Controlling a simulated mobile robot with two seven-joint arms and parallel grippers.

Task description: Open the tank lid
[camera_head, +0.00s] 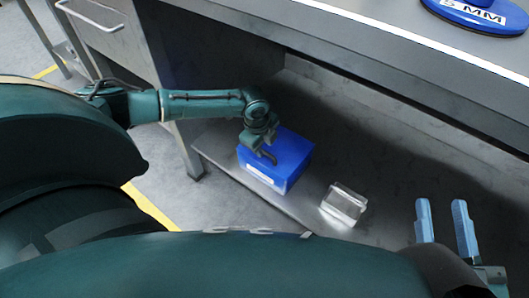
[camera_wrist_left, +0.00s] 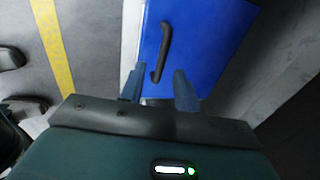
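A blue box (camera_head: 292,158), which appears to be the tank, sits on the low shelf, with a white label on its front. A dark curved handle (camera_head: 268,157) stands on its top. In the left wrist view the blue top (camera_wrist_left: 205,40) fills the upper middle, with the handle (camera_wrist_left: 163,52) running lengthwise. My left gripper (camera_wrist_left: 158,88) is open above the box, its fingers on either side of the line of the handle's near end; whether they touch it I cannot tell. The top lies flat on the box. My right gripper (camera_head: 445,220) is open and empty at the lower right.
A clear glass-like block (camera_head: 343,203) stands on the low shelf (camera_head: 222,150) right of the box. A bench leg (camera_head: 188,150) stands left of the box.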

